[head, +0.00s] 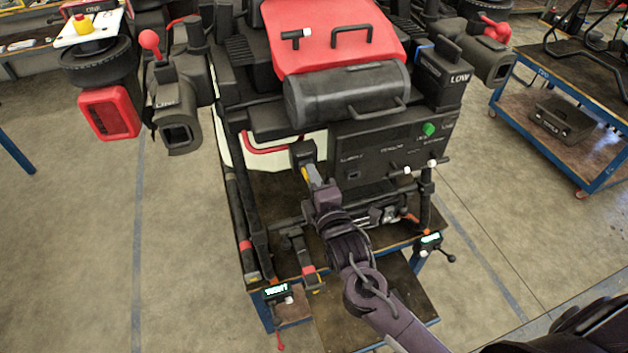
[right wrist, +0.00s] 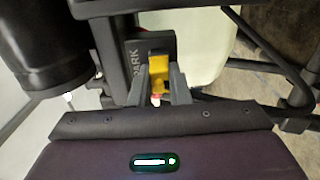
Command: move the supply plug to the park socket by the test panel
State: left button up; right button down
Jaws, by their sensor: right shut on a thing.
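My right gripper (head: 317,190) reaches up to the left end of the test panel (head: 375,150) in the head view. It is shut on the yellow supply plug (head: 305,174), also seen between the two fingers in the right wrist view (right wrist: 158,70). The dark park socket (head: 302,152) is at the panel's left side. In the right wrist view the park socket (right wrist: 133,62), lettered PARK, frames the plug. The plug's front is at the socket, but I cannot tell how deep it sits. My left gripper is not in view.
The drone's dark tank (head: 345,92) is above the panel. A green knob (head: 429,129) and white-tipped levers are on the panel's right. Dark frame bars flank my right gripper.

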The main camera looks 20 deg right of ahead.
jog(key=c, duration=1.3)
grip_release()
jog(key=s+b, duration=0.3)
jog(key=s, duration=0.4)
jog(key=shift+s+d, duration=0.15)
jog(key=shift+s, duration=0.25)
